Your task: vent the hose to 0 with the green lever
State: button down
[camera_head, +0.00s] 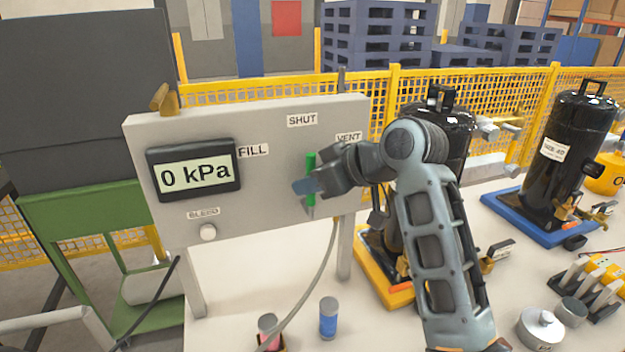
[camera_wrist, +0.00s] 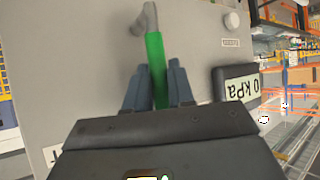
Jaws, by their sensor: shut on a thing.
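The grey panel (camera_head: 270,210) carries a display (camera_head: 195,173) that reads 0 kPa. The green lever (camera_head: 310,172) is on the panel's right half, below the SHUT label (camera_head: 302,120) and between the FILL label (camera_head: 253,150) and the VENT label (camera_head: 348,137). My gripper (camera_head: 308,187) is at the lever, its fingers partly covering it. In the wrist view the green lever (camera_wrist: 155,62) runs between the two fingers of my gripper (camera_wrist: 158,85), which is shut on it. A grey hose (camera_head: 318,275) hangs below the panel.
A white BLEED button (camera_head: 208,232) sits at the panel's lower left. Black cylinders stand behind my arm and on a blue base (camera_head: 530,215) at right. A blue can (camera_head: 328,318) stands below the panel. A yellow mesh fence (camera_head: 395,95) runs behind.

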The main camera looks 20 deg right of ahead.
jog(key=c, duration=1.3)
grip_release()
jog(key=shift+c, duration=0.2)
jog(key=v, duration=0.7)
jog(key=shift+s+r+b, duration=0.2)
jog(key=shift+s+b, duration=0.1)
jog(key=shift+b, duration=0.15)
jog(key=shift+d, duration=0.2)
